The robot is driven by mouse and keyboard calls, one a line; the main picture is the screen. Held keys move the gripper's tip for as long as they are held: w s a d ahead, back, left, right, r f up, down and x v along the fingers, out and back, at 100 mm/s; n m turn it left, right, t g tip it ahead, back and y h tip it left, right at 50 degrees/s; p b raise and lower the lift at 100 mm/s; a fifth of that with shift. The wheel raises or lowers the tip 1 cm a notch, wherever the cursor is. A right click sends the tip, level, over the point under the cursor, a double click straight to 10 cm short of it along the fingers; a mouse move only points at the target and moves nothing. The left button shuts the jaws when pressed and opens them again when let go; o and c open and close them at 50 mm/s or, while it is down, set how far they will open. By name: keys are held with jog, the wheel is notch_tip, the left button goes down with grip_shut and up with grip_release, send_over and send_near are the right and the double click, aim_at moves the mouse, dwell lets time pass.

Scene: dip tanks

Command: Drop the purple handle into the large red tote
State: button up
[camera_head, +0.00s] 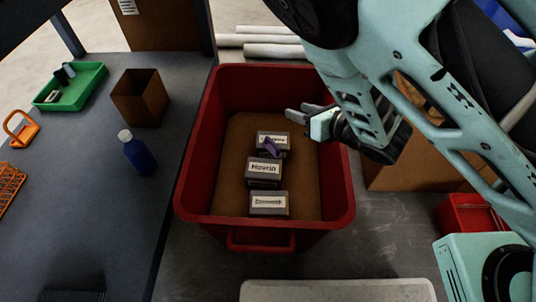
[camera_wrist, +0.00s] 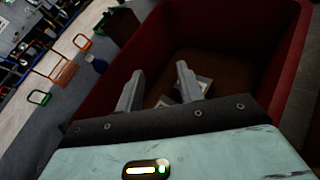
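The large red tote (camera_head: 196,170) stands on the floor in the middle of the head view, its wall also showing in the wrist view (camera_wrist: 289,62). The purple handle (camera_head: 271,147) is inside the tote's outline, tilted across the far labelled box; I cannot tell whether it touches the box. My gripper (camera_head: 300,111) is over the tote's right side, above and to the right of the handle. In the wrist view my gripper (camera_wrist: 160,70) has its fingers apart with nothing between them. The handle is not clear in that view.
Several grey labelled boxes, such as the nearest one (camera_head: 269,205), stand in a row in the tote. A grey table (camera_head: 100,215) on the left holds a green tray (camera_head: 88,88), a brown bin (camera_head: 139,98) and a blue bottle (camera_head: 138,154). White rolls (camera_head: 262,39) lie behind the tote.

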jog(key=p+v, duration=0.9)
jog(key=p, duration=0.1)
jog(key=shift+s+d+r, duration=0.15)
jog(key=shift+s+d, duration=0.1)
jog(key=shift+d, duration=0.05)
